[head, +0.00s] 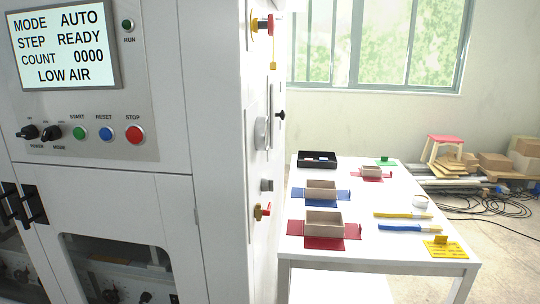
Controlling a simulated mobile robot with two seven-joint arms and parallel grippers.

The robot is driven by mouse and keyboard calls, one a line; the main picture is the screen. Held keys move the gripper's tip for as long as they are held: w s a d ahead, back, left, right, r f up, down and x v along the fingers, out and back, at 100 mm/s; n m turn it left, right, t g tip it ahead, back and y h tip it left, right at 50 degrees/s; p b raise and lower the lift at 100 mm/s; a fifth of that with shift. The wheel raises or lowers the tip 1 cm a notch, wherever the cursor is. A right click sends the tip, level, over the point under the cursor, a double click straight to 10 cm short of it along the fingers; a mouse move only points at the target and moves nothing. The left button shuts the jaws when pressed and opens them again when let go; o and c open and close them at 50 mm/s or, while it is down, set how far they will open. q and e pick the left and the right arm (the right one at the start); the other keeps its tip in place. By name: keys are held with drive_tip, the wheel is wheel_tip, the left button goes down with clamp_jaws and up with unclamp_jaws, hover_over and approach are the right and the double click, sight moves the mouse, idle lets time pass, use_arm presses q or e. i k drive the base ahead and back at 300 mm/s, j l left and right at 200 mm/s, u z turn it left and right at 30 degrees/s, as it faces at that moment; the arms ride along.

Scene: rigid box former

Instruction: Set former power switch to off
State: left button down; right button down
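The box former (215,130) is a tall white machine that fills the left side of the head view. Its power switch (28,132) is a black rotary knob at the far left of the lower control row, above the label POWER. The knob's exact setting is too small to tell. A similar black mode knob (52,133) is just to its right. The lit screen (65,45) reads MODE AUTO, STEP READY, COUNT 0000, LOW AIR. Neither of my grippers is in view.
Green start (79,132), blue reset (106,133) and red stop (134,134) buttons share the row. A green RUN lamp (127,25) sits above. Black door handles (22,204) project below. A white table (400,250) with boxes stands right; floor clutter lies behind.

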sight(29, 133)
drive_tip(key=j+u, duration=0.2)
drive_tip(key=u, duration=1.05)
